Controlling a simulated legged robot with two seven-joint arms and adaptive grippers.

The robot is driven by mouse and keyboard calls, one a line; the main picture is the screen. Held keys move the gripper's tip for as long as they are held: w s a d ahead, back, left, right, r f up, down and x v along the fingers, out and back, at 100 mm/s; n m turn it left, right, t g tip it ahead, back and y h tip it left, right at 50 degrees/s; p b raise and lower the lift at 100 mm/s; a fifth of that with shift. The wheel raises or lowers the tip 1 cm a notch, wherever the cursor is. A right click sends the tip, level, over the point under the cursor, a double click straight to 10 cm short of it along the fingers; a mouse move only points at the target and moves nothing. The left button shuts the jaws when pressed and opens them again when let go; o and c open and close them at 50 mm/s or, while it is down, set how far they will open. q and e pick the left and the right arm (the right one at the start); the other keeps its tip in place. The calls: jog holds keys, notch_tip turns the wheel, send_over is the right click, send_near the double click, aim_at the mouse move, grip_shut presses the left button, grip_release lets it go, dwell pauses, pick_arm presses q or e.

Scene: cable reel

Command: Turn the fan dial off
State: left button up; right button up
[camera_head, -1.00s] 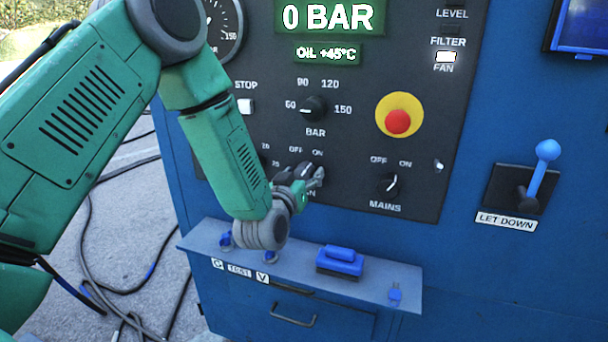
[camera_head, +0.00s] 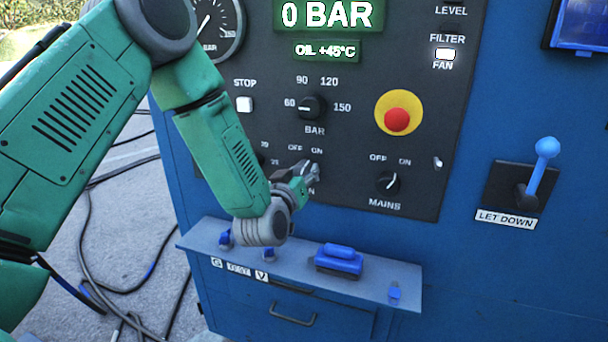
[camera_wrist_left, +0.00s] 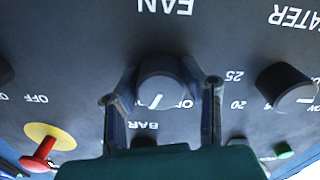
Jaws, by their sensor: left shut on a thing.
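The fan dial (camera_wrist_left: 163,85) is a dark round knob below a FAN label in the upside-down left wrist view. Its white pointer line points down and slightly left there, away from the partly covered OFF lettering on the right. My left gripper (camera_wrist_left: 162,95) is shut on the dial, with one finger on each side of it. In the head view my left gripper (camera_head: 306,174) is at the panel below the OFF and ON marks and hides most of the dial. My right gripper is not in view.
The mains dial (camera_head: 388,183) is right of the gripper, with the red emergency button (camera_head: 398,120) above it. The pressure dial (camera_head: 311,107) is above. A shelf (camera_head: 400,273) with a blue block (camera_head: 339,260) juts out below. The heater dial (camera_wrist_left: 286,84) is close by.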

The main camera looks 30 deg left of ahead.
pick_arm(q)
jog(key=n+b, duration=0.1)
jog(key=n, duration=0.4)
jog(key=shift+a+f+n+b, duration=0.1)
jog(key=shift+f+n+b, duration=0.05)
jog(key=shift+n+b, duration=0.2)
jog(key=n+b, duration=0.2)
jog(key=n, duration=0.2)
jog(key=shift+n, duration=0.35)
jog(key=shift+s, duration=0.1)
jog(key=o, duration=1.1)
jog(key=shift+c, duration=0.2)
jog(key=shift+o, duration=0.4)
